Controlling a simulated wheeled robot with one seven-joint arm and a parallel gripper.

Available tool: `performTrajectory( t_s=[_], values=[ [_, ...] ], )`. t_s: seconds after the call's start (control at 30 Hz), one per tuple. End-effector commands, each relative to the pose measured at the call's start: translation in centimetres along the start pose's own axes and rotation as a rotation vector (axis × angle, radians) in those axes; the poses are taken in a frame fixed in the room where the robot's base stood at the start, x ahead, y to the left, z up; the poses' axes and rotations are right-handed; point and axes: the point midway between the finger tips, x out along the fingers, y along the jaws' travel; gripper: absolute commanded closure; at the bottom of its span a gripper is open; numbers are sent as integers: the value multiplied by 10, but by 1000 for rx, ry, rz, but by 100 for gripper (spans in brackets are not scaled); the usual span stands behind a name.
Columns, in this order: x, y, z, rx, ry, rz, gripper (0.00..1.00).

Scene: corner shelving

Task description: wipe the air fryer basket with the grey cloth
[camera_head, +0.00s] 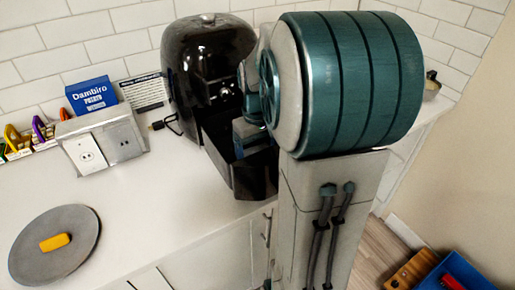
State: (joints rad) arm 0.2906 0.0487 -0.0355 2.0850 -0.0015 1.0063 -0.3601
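The black air fryer (195,62) stands on the counter against the tiled wall. Its basket (252,183) is pulled out at the front, over the counter's edge, with its open top facing up. My arm covers the right side of the fryer and part of the basket. The end of my arm, with my gripper (250,137), reaches down into the basket's opening. Its fingertips are hidden by the basket walls, so I cannot see whether they are open or shut. I cannot make out the grey cloth; anything inside the basket is hidden.
A round grey board (78,228) with a yellow block (54,242) lies at the front left. A socket box (100,140), a blue Dambiro box (91,96) and a dark card (144,92) stand behind. A blue crate (470,268) is on the floor, right. The middle counter is clear.

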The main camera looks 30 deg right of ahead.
Motion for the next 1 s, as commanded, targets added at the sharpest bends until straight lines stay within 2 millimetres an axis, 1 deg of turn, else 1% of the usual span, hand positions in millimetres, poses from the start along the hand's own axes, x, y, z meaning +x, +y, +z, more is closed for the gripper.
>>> performTrajectory(
  t_s=[0.07,0.23,0.6,0.8,0.9,1.0],
  values=[
    [3,0,0,0,0,0,37],
    [1,3,0,1,-1,0,37],
    [0,29,0,3,0,0,37],
    [0,39,0,1,0,0,37],
    [0,40,0,0,0,0,37],
    [0,36,0,-1,0,0,37]
  ],
)
